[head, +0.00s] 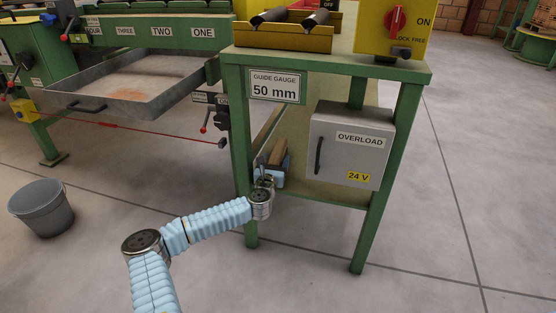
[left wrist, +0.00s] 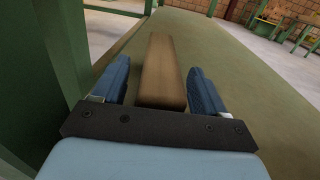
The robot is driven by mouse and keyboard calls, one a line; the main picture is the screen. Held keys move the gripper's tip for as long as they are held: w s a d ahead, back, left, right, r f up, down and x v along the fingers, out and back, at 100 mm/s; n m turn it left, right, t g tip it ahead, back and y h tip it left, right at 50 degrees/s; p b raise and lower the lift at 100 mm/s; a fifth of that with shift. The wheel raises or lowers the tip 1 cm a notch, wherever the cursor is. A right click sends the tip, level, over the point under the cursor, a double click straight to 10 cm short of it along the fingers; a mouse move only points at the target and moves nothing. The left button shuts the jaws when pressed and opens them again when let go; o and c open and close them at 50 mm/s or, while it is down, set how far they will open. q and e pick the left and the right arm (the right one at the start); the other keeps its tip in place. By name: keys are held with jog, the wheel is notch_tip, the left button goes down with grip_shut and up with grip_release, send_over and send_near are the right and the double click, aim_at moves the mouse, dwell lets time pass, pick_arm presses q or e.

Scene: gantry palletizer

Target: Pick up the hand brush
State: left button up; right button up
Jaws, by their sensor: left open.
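The hand brush shows as a brown wooden block (left wrist: 163,72) lying on the green shelf (left wrist: 235,85) in the left wrist view. It also shows small in the head view (head: 279,153), partly hidden by my gripper; no bristles can be made out. My left gripper (left wrist: 160,85) is open, with one blue finger on each side of the block. A narrow gap shows on both sides, and the near end of the block lies between the fingers. In the head view the left gripper (head: 272,167) reaches into the frame under the bench top. My right gripper is not in view.
Green legs of the bench (head: 240,150) stand close beside my left arm. A grey overload box (head: 348,150) hangs to the right of the gripper. A metal tray (head: 135,88) juts out at the left, and a grey bucket (head: 42,210) stands on the floor.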

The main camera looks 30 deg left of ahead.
pick_arm(q)
jog(key=shift+x, duration=0.85)
jog(key=c, duration=1.1)
